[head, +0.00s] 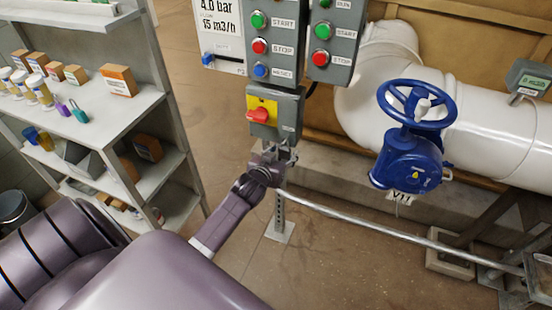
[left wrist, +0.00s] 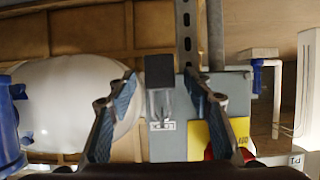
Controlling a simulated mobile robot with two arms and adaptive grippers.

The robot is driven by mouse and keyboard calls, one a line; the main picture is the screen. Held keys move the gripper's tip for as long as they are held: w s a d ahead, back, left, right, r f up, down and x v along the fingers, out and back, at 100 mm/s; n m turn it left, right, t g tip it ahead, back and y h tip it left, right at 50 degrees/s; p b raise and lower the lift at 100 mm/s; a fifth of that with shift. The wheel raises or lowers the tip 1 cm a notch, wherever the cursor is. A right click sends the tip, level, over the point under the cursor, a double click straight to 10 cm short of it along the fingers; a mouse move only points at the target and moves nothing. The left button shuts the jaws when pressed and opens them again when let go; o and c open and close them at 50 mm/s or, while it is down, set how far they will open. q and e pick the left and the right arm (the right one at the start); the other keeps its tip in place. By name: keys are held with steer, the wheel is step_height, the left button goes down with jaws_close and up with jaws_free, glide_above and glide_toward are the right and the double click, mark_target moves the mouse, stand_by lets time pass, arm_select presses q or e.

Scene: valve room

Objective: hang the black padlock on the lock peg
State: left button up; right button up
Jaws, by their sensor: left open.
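The black padlock (left wrist: 159,70) shows between the fingers of my left gripper (left wrist: 160,78) in the left wrist view. That view is upside down, so its dark body hangs below its pale shackle (left wrist: 160,106). The shackle lies in front of the grey switch box (left wrist: 172,140). My left gripper is open, with a gap between each finger and the padlock. The peg itself I cannot make out, nor whether the shackle is around it. In the head view my left gripper (head: 280,160) is just below the switch box (head: 289,128) and hides the padlock. My right gripper is not in view.
The box carries a red handle (head: 262,114) on a yellow plate, below two button panels (head: 270,35). A blue valve (head: 410,160) on a white pipe stands to the right. Shelves (head: 125,108) at left hold purple and teal padlocks (head: 78,112), bottles and cartons.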

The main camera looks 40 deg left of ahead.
arm_select(q)
steer(key=v, duration=1)
steer(key=s+d+f+m+g+h, duration=0.1)
steer(key=s+d+f+g, duration=0.3)
steer(key=f, duration=0.7)
steer(key=s+d+f+m, duration=0.1)
steer(key=s+f, duration=0.5)
steer(key=f, duration=0.6)
steer(key=s+d+f+g+h, duration=0.1)
steer(key=s+d+f+g, duration=0.3)
steer(key=f, duration=0.7)
steer(key=s+d+f+m+g, duration=0.1)
steer(key=s+f, duration=0.4)
steer(key=s, duration=0.5)
steer(key=s+d+f+m+g, duration=0.1)
steer(key=s+f, duration=0.4)
steer(key=s, duration=0.5)
steer(key=s+d+f+m+g+h, duration=0.1)
steer(key=s+f+g, duration=0.1)
steer(key=s+f, duration=0.4)
steer(key=s, duration=0.4)
steer(key=shift+w, duration=0.1)
